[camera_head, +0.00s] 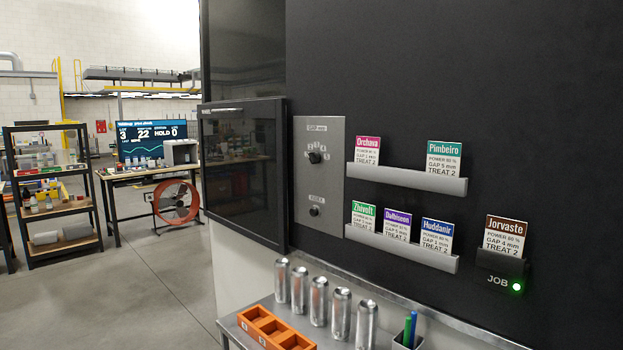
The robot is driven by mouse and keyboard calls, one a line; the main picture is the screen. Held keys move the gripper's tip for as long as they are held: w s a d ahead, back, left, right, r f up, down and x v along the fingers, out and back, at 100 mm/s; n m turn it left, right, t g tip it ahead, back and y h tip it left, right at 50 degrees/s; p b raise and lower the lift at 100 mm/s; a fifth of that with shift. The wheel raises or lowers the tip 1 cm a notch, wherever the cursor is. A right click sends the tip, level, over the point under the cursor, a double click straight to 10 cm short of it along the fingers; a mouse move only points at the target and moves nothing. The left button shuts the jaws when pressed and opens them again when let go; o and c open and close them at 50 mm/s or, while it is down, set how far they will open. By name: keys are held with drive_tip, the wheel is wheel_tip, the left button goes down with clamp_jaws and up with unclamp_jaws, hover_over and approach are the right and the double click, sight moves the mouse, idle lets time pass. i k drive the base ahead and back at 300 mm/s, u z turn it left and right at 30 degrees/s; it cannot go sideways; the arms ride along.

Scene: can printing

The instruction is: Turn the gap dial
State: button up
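The gap dial (314,157) is a small black knob on a grey panel (332,190), under a label that reads GAP mm. Small numbers sit around it, too small to read surely, and I cannot tell where its pointer stands. A second, smaller black knob (314,211) is lower on the same panel; its label is unclear. The brown-topped Jorvaste card (506,236) stands in the black JOB holder (500,265) at the right and reads GAP 4 mm, TREAT 2. A green light (517,287) glows on the holder. My gripper is not in view.
Two grey racks (408,179) (402,248) right of the panel hold several cards. A dark screen (240,172) juts out at left. Below, a shelf bears several silver cans (319,300), an orange tray (257,310) and a pen cup (403,341). Open floor (150,290) lies left.

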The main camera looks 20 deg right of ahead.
sight(314, 158)
drive_tip(key=u, duration=0.05)
drive_tip(key=k, duration=0.6)
drive_tip(key=u, duration=0.55)
drive_tip(key=i, duration=0.65)
drive_tip(key=u, duration=0.65)
drive_tip(key=i, duration=0.9)
drive_tip(key=z, duration=0.55)
drive_tip(key=i, duration=0.95)
drive_tip(key=z, duration=0.7)
